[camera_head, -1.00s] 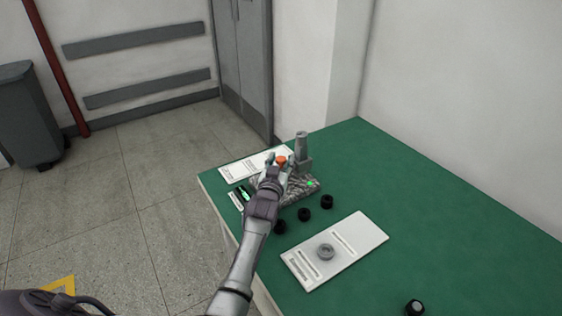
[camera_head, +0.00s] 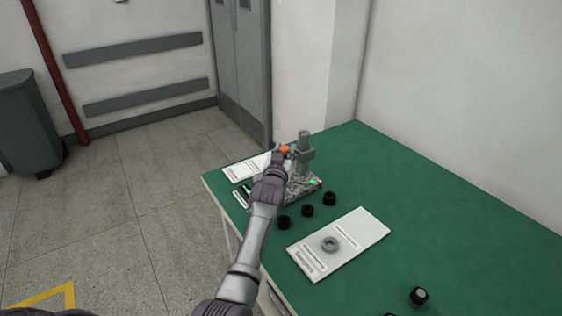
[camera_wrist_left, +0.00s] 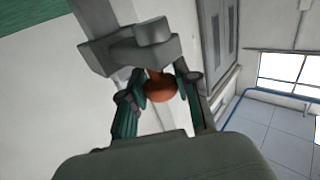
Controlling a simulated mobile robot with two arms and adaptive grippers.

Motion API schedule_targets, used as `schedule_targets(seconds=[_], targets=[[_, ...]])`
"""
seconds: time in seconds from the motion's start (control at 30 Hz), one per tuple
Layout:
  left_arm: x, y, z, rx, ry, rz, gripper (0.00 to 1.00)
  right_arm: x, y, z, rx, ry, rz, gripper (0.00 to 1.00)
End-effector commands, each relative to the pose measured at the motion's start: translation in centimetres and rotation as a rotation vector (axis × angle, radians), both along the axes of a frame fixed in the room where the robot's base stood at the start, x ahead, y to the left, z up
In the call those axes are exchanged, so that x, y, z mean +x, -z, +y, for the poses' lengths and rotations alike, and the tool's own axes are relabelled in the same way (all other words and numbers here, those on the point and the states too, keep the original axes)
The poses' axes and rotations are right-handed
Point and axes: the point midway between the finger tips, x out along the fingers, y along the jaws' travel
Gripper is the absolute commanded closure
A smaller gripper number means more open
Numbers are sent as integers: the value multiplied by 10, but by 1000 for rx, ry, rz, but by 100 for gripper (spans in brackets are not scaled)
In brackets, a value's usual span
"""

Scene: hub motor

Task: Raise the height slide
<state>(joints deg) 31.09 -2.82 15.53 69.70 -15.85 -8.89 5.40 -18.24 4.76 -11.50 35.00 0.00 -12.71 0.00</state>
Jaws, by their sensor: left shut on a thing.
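The height stand is a grey upright post (camera_head: 304,137) on a mottled grey base (camera_head: 303,186) on the green table. The grey slide block (camera_head: 307,155) sits on the post, a little below its top. An orange knob (camera_head: 285,149) sticks out from the block's left side. My left gripper (camera_head: 282,153) is shut on the orange knob, beside the post. In the left wrist view the orange knob (camera_wrist_left: 161,88) lies between the two fingers, with the grey slide block (camera_wrist_left: 130,48) just beyond it. My right gripper is not in view.
Several black round parts (camera_head: 307,210) stand in front of the base. A white tray (camera_head: 362,232) with a grey ring (camera_head: 330,244) lies nearer. A white panel (camera_head: 243,169) lies behind my left arm. The right side of the green table (camera_head: 440,215) is clear.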

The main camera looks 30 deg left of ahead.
Motion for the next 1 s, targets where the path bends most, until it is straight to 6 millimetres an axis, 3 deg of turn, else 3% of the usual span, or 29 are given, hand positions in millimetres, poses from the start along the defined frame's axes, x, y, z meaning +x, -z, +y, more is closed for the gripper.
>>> schedule_targets(seconds=[0.17,0.2,0.33,0.73,1.0], targets=[[-1,4,-1,0,1,7,100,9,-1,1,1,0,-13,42],[-1,4,-1,0,1,8,62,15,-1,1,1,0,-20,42],[-1,4,-1,0,1,7,43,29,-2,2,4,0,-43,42],[-8,4,-2,0,0,7,43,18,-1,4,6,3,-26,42],[-54,5,-14,-1,1,6,43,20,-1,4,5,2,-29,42]])
